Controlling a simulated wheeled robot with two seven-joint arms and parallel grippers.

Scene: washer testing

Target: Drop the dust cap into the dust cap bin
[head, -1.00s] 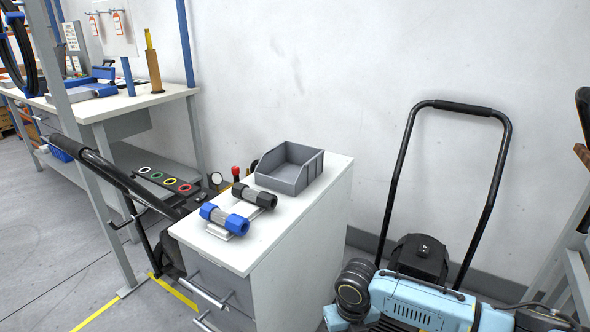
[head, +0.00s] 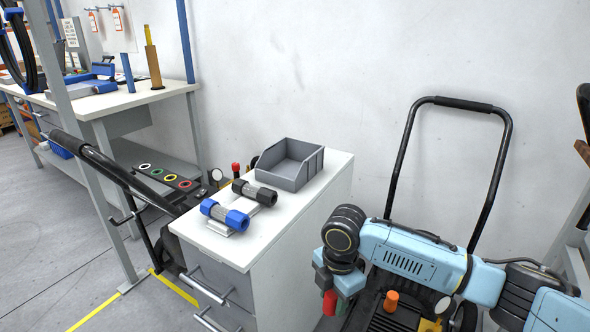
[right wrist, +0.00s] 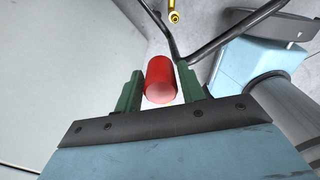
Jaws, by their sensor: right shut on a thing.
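The dust cap is a red cylinder (head: 329,303) at the lower middle of the head view. It also shows in the right wrist view (right wrist: 160,80), between two green fingers. My right gripper (right wrist: 160,84) is shut on it and holds it in the air, to the right of the white-topped cabinet and below its top. In the head view the right gripper (head: 336,298) points down and its fingers are partly hidden. A grey open bin (head: 282,180), which looks empty, stands at the back of the cabinet top. I see no label on it. My left gripper is out of view.
Blue-ended (head: 224,213) and black-ended (head: 254,194) fittings lie on the cabinet top (head: 240,251) in front of the bin. A black-handled machine (head: 408,150) stands right of the cabinet, behind my arm. A black tube handle (head: 100,165) stands at the left.

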